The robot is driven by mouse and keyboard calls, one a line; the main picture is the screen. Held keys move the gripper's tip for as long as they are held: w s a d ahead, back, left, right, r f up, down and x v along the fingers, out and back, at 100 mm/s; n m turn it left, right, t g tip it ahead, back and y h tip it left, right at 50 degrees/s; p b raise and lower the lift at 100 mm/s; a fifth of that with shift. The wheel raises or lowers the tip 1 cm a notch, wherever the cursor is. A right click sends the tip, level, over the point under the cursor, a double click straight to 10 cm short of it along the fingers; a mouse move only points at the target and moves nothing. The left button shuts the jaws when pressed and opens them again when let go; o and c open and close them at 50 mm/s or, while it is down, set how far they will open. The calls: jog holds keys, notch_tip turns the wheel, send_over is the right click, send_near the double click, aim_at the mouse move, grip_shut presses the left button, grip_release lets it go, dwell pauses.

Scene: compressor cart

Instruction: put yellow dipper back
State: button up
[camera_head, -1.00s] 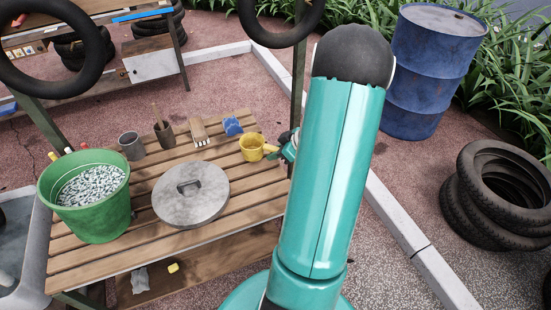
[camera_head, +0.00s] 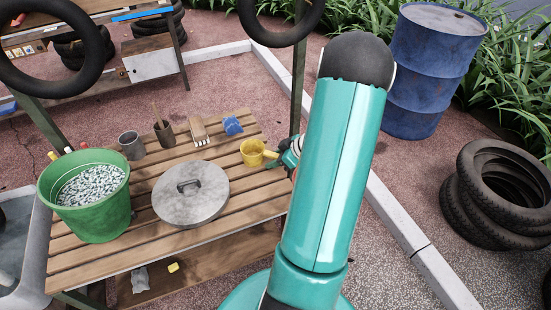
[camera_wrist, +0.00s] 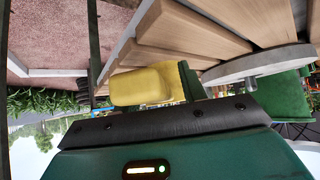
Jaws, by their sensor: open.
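The yellow dipper (camera_head: 252,153) is upright at the right end of the slatted wooden table (camera_head: 100,262), its handle pointing right. My gripper (camera_head: 276,161) is open at the dipper's handle, just right of the cup. My arm partly hides the gripper, and I cannot tell whether a finger touches the handle. In the wrist view a yellow part of the dipper (camera_wrist: 140,87) shows close in front of the gripper, beside a green finger. The green bucket (camera_head: 88,207) of pale pellets stands uncovered at the table's left. The round grey lid (camera_head: 190,205) lies flat mid-table.
A grey cup (camera_head: 131,146), a brown pot with a stick (camera_head: 164,132), a brush (camera_head: 199,132) and a blue cloth (camera_head: 232,126) stand along the back. A post rises behind my gripper. A blue barrel (camera_head: 430,70) and stacked tyres (camera_head: 500,195) are at right.

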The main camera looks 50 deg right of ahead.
jog(key=v, duration=1.2)
jog(key=w+a+r+t+h, duration=0.2)
jog(key=w+r+h, duration=0.4)
jog(key=w+r, duration=0.8)
jog(key=w+a+r+m+h, duration=0.2)
jog(key=a+r+h, duration=0.1)
jog(key=a+r, duration=0.35)
jog(key=s+a+g+y, duration=0.1)
jog(key=s+a, duration=0.4)
jog(key=a, duration=0.5)
jog(key=s+a+g+y, duration=0.2)
jog(key=s+a+y, duration=0.1)
jog(key=a, duration=0.8)
jog(key=s+a+m+g+y, duration=0.1)
jog(key=s+a+g+y, duration=0.1)
jog(key=s+a, duration=0.4)
jog(key=a, duration=0.4)
jog(key=shift+s+a, duration=0.3)
